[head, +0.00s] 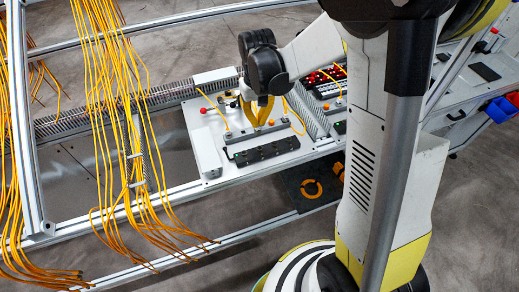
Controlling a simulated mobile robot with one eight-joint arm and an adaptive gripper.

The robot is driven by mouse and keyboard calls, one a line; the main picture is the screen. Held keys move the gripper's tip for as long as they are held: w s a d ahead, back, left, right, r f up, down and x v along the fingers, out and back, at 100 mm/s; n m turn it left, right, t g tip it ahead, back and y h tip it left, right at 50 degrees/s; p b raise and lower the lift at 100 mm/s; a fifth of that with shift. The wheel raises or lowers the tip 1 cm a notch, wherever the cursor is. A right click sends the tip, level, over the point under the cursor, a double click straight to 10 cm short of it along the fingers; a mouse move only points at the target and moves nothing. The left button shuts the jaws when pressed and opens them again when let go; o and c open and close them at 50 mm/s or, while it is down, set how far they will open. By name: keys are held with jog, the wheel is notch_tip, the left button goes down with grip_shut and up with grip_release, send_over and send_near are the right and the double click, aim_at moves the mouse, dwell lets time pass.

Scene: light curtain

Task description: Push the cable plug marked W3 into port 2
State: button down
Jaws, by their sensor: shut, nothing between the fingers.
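My gripper (260,116) points down over the white work panel (208,178), with its yellow fingers shut above a grey block (248,134). A black strip (264,151) with several sockets lies just in front of that block. A yellow cable (213,108) with a red end stands left of my gripper, and another yellow cable (294,113) curves down on its right. I cannot read the W3 mark or any port number at this size. My fingers hide part of the panel behind them, and my arm covers its right side.
Bundles of yellow cables (105,80) hang over the metal frame on the left. A panel with red parts (325,80) stands behind right of my gripper. A dark tray (296,190) with orange pieces lies below the panel. Blue and red bins (497,112) are at the far right.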

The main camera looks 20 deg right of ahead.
aim_at(260, 131)
jog(key=shift+s+d, duration=0.15)
jog(key=shift+s, duration=0.35)
jog(key=shift+f, duration=0.15)
jog(key=shift+f+b, duration=2.1)
jog(key=shift+f, duration=0.35)
jog(key=shift+f+b, duration=1.1)
jog(key=shift+b, duration=0.05)
dwell(1.8)
jog(key=c, duration=1.5)
grip_release()
jog(key=shift+c, duration=0.2)
jog(key=o, duration=0.5)
jog(key=shift+c, duration=0.2)
